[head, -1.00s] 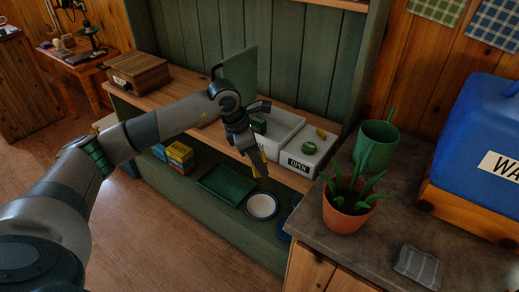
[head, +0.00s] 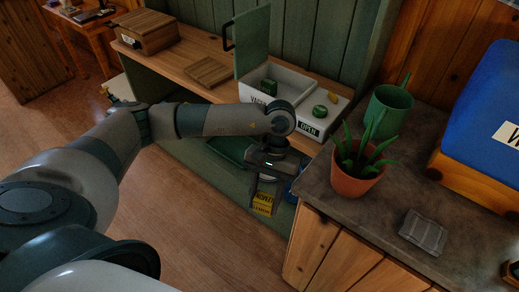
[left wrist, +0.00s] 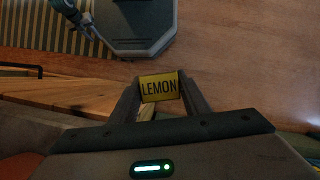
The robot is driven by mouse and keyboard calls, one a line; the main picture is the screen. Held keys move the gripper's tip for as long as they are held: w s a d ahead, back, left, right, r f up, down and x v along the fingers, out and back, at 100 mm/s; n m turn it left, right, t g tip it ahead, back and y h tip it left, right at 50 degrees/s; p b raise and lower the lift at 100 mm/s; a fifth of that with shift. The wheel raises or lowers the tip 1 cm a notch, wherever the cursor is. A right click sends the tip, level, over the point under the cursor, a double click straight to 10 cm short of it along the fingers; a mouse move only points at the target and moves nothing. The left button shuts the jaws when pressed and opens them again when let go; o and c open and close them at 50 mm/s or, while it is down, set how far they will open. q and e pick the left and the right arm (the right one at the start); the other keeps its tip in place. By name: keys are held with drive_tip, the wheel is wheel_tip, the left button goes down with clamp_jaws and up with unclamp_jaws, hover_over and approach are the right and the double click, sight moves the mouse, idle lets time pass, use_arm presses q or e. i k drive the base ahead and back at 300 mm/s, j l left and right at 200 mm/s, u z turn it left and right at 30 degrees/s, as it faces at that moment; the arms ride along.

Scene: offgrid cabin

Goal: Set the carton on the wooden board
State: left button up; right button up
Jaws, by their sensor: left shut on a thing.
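My left gripper (head: 264,190) is shut on a yellow carton (head: 263,206) marked LEMON. It holds the carton in front of the green shelf unit, below the level of its wooden top. In the left wrist view the carton (left wrist: 158,88) sits between both fingers. The wooden board (head: 208,71) lies flat on the unit's top, up and to the left of the carton, and looks bare. My right gripper is not in view.
A wooden box (head: 146,36) stands left of the board. A white bin (head: 284,95) with a raised green lid (head: 252,42) stands to its right. A potted plant (head: 356,180) and a green watering can (head: 388,112) stand on the grey counter (head: 400,195).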

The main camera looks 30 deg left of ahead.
sight(209, 70)
drive_tip(key=i+j, duration=0.1)
drive_tip(key=j, duration=0.35)
drive_tip(key=i+j, duration=0.15)
drive_tip(key=j, duration=0.35)
drive_tip(key=i+j+z, duration=0.1)
drive_tip(key=j, duration=0.35)
drive_tip(key=i+j, duration=0.15)
drive_tip(key=j, duration=0.3)
drive_tip(key=i+j, duration=0.1)
drive_tip(key=j, duration=0.4)
drive_tip(key=i+j, duration=0.1)
drive_tip(key=j, duration=0.35)
drive_tip(key=i+j+z, duration=0.1)
drive_tip(key=j, duration=0.4)
